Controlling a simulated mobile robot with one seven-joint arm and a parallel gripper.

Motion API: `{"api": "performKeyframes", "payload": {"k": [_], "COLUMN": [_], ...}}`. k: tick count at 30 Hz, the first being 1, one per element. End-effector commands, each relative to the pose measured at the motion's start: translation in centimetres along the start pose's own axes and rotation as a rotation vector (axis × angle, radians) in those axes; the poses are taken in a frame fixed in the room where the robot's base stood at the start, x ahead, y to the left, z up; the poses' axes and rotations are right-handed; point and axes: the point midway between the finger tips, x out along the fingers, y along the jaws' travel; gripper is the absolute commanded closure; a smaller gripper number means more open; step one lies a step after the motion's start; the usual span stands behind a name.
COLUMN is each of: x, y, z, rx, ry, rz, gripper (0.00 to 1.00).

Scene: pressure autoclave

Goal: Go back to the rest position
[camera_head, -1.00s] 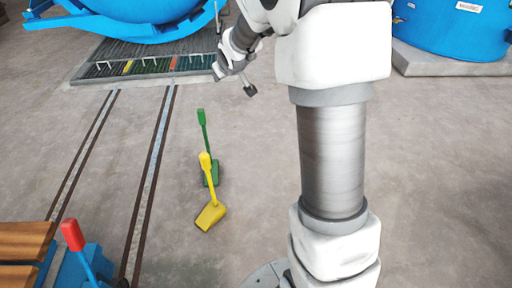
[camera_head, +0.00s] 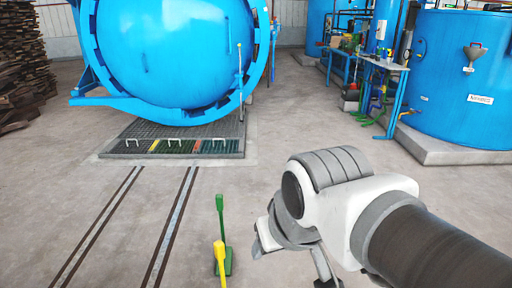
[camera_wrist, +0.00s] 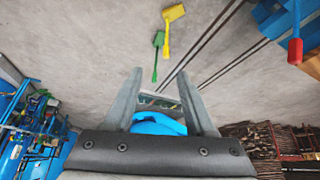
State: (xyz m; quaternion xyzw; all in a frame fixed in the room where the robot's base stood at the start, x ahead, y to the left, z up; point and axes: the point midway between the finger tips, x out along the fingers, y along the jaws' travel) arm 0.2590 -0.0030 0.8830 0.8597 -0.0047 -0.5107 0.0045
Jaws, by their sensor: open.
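My gripper (camera_wrist: 160,85) is open in the wrist view, its two grey fingers apart with nothing between them. In the head view my arm reaches in from the lower right, and the fingers are hard to make out at the bottom edge. A green-handled lever (camera_head: 221,230) and a yellow-handled lever (camera_head: 220,258) stand on the floor left of my wrist, apart from it. Both also show in the wrist view, the green one (camera_wrist: 157,52) nearer the fingertips and the yellow one (camera_wrist: 169,25) at the top.
The big blue autoclave (camera_head: 175,50) stands behind a floor grate (camera_head: 125,148). Rails run along the floor at left. A blue tank (camera_head: 455,85) and a cluttered workbench (camera_head: 398,78) stand at right, stacked wood (camera_head: 20,65) at far left. A red-handled lever (camera_wrist: 295,48) shows in the wrist view. Mid-floor is clear.

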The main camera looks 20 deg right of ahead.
Motion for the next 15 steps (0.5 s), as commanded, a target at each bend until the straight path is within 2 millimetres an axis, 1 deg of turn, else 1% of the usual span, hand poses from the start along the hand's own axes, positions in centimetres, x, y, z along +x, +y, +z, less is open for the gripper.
{"api": "performKeyframes", "payload": {"k": [1,4,12,15], "x": [-0.23,-0.34,-0.36,-0.70], "y": [-0.13,-0.26,-0.28,-0.27], "z": [0.57,1.16,1.17,0.96], "rx": [0.001,0.003,0.003,0.003], "ry": [-0.002,-0.010,-0.011,-0.010], "rz": [-0.005,-0.011,-0.012,-0.013], "gripper": [0.45,0.45,0.45,0.45]}}
